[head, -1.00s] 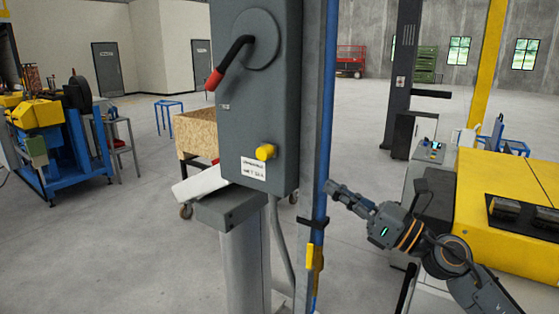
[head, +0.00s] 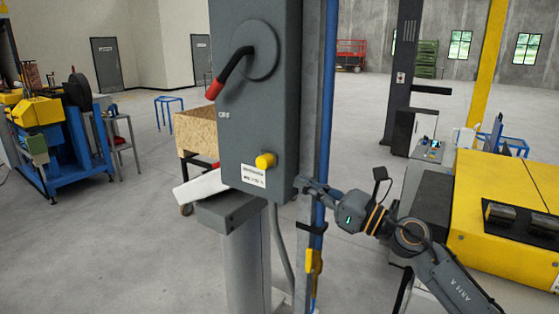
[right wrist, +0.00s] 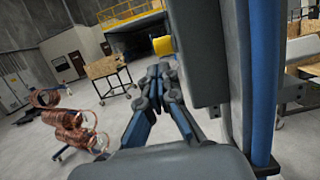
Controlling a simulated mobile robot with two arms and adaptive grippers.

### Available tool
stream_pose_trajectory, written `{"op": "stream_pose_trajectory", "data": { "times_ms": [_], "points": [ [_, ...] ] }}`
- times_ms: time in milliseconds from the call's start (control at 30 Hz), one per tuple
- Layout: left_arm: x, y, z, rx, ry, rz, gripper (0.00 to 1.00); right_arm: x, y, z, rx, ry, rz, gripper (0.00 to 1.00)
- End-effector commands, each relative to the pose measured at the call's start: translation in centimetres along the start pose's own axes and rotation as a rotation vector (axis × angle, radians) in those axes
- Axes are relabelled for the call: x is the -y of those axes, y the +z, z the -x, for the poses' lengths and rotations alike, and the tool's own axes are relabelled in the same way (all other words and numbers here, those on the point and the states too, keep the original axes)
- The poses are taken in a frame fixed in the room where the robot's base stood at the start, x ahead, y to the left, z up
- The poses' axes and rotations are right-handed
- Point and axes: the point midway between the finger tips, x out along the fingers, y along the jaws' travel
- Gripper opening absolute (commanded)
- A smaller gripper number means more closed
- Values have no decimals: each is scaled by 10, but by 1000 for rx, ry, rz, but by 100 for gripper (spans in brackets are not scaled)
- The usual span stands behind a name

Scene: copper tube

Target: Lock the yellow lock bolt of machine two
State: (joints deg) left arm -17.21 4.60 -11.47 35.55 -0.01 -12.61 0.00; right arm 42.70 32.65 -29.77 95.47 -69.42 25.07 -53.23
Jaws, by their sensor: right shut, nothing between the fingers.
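The yellow lock bolt (head: 265,160) sticks out of the front of the grey switch box (head: 235,140), low on its face and just above a white label (head: 253,175). In the right wrist view the bolt (right wrist: 163,46) shows beyond the fingers, at the edge of the box. My right gripper (head: 302,186) is shut and empty, beside the lower right corner of the box, a short way right of and below the bolt. It also shows in the right wrist view (right wrist: 158,70). I cannot tell whether it touches the box. My left gripper is not in view.
A lever with a red grip (head: 214,89) hangs from the upper face of the box. A blue pipe (head: 326,110) runs upright to the right of the box. A yellow machine (head: 500,220) stands at the right. Copper coils (right wrist: 75,125) lie left in the wrist view.

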Motion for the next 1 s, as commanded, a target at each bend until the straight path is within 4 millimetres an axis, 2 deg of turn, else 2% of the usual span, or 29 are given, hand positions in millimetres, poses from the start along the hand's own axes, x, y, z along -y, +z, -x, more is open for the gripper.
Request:
{"op": "stream_pose_trajectory", "data": {
  "times_ms": [33, 100, 300, 500, 833, 1000],
  "points": [
    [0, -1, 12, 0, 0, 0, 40, -2, 6, -14, 1, 3, -3, 0],
    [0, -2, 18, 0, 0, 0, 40, -1, 5, -28, 2, 1, -3, 0],
    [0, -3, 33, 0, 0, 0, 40, -1, 3, -59, 0, 1, -3, 0],
    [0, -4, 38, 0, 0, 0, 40, 0, 0, -71, -1, 1, 0, 0],
    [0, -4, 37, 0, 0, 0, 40, 0, -1, -72, -1, 1, 0, 0],
    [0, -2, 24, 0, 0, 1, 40, 0, -8, -90, 2, 0, 0, 0]
  ]
}}
